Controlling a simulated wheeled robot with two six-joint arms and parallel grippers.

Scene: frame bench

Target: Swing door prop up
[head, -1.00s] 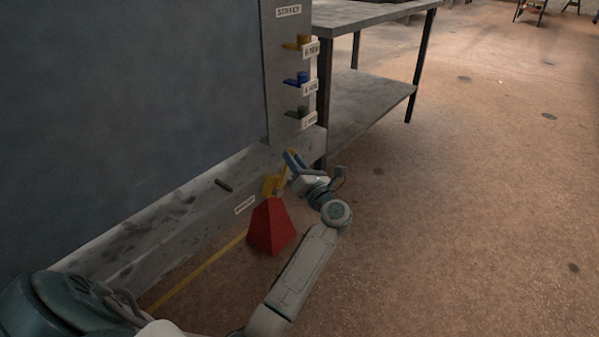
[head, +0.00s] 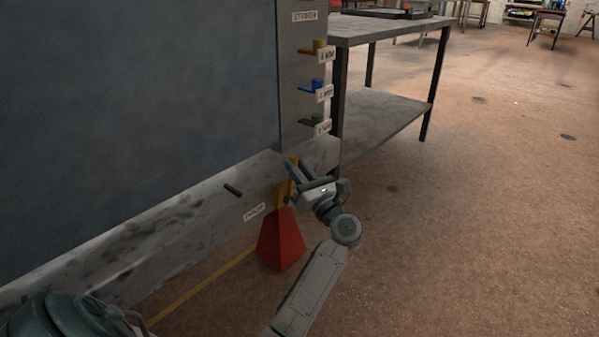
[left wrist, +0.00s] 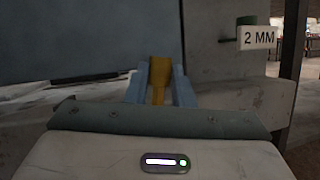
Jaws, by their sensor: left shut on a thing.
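The door prop appears to be the yellow piece (head: 282,194) at the lower grey rail, just above a red tapered block (head: 281,243). My left gripper (head: 297,174) is at the yellow piece, with its blue fingers pointing up and to the left. In the left wrist view the yellow piece (left wrist: 159,82) stands between the two blue fingers, and the gripper (left wrist: 160,88) is shut on it. The fingers partly hide the yellow piece. Whether it joins the red block cannot be told. My right gripper is not in view.
A large dark panel (head: 130,90) fills the left. A grey post carries yellow (head: 318,46), blue (head: 316,86) and green (head: 312,121) pegs with tags. A black handle (head: 232,190) sits on the rail. A metal bench (head: 385,125) stands right of the post. Floor at right is clear.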

